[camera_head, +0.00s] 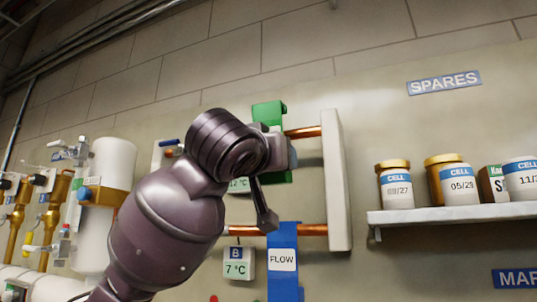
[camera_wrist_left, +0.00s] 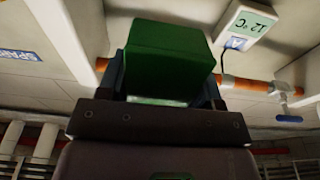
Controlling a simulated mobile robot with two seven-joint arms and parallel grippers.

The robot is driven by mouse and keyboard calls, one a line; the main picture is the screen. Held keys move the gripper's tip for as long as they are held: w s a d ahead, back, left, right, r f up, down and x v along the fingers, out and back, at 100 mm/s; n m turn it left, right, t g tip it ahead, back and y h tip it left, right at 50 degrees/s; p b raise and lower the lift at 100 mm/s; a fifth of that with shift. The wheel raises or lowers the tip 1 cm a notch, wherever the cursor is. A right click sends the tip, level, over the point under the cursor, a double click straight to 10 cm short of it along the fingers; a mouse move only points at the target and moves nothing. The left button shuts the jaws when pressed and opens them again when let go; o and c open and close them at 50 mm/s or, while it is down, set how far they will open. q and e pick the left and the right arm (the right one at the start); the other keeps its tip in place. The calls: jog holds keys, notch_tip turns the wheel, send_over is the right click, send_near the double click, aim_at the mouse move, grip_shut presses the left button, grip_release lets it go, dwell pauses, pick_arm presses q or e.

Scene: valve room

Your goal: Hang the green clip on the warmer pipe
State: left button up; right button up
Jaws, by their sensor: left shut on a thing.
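The green clip (camera_head: 268,112) is in my left gripper (camera_head: 280,150), which is shut on it. The upper display (camera_head: 239,185) reads 12 °C; the lower one (camera_head: 238,263), marked B, reads 7 °C. My right gripper is not in view.
A blue clip marked FLOW (camera_head: 283,275) hangs on the lower copper pipe (camera_head: 313,230). A pale upright bracket (camera_head: 337,180) holds both pipe ends. A shelf (camera_head: 450,214) with jars stands right. A white tank (camera_head: 105,215) and brass valves stand left.

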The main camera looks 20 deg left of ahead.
pick_arm(q)
jog(key=shift+w, duration=0.6)
jog(key=w+p, duration=0.1)
jog(key=w, duration=0.1)
jog(key=w+f+p, duration=0.1)
jog(key=w, duration=0.2)
jog(key=shift+w+d+f, duration=0.15)
jog(key=shift+w, duration=0.2)
jog(key=o, duration=1)
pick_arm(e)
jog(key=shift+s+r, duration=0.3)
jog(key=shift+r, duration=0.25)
